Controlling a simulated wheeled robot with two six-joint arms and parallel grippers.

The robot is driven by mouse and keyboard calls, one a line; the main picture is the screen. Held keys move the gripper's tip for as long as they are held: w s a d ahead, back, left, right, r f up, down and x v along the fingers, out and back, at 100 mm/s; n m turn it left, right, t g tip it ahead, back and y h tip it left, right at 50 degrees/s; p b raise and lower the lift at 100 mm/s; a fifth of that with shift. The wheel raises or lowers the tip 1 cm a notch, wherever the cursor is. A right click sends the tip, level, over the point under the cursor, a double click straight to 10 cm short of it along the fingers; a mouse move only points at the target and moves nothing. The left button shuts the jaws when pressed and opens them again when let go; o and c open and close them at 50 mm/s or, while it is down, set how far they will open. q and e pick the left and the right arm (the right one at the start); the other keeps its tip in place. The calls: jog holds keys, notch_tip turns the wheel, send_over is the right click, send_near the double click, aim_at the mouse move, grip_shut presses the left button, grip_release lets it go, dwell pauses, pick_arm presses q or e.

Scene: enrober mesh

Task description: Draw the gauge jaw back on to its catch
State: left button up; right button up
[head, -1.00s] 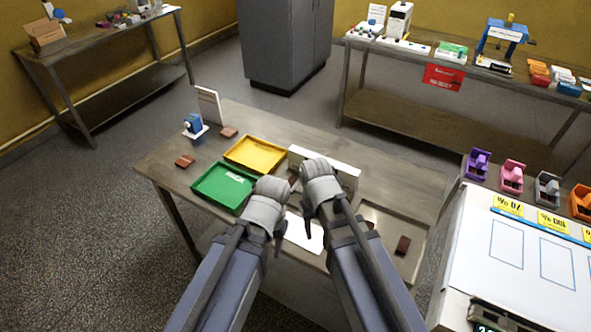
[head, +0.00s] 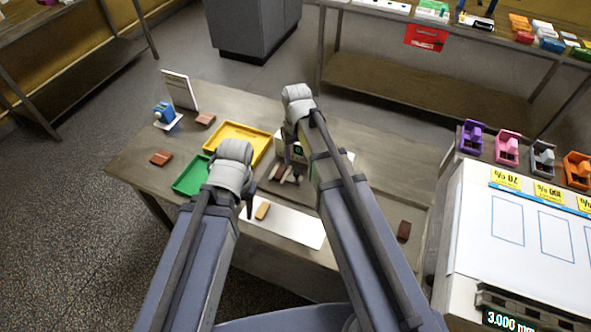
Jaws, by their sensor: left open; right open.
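A pale device (head: 279,147), which looks like the gauge, stands mid-table, mostly hidden behind my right arm. A small dark part with a green mark shows on it, and a brown piece (head: 278,172) lies at its front. I cannot make out the jaw or its catch. My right gripper (head: 297,170) is open, pointing down at the front of the device; I cannot tell whether it touches anything. My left gripper (head: 249,206) is open and empty, left of the device, over the left end of a white plate (head: 300,228). A tan piece (head: 262,210) lies on that plate.
Yellow (head: 240,132) and green (head: 189,178) trays lie to the left. Brown pieces, a blue item (head: 164,113) and an upright card (head: 180,89) are farther left. A brown block (head: 404,231) lies at right. A readout (head: 505,321) at bottom right shows 3.000 mm.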

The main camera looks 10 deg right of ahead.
aim_at(297, 172)
pick_arm(q)
notch_tip(297, 172, down, 7)
jog(key=b, duration=0.6)
pick_arm(e)
notch_tip(297, 172, down, 7)
pick_arm(q)
jog(key=shift+r, duration=0.1)
pick_arm(e)
jog(key=shift+r, duration=0.1)
jog(key=shift+c, duration=0.2)
grip_shut()
jog(key=shift+d, duration=0.1)
dwell(0.4)
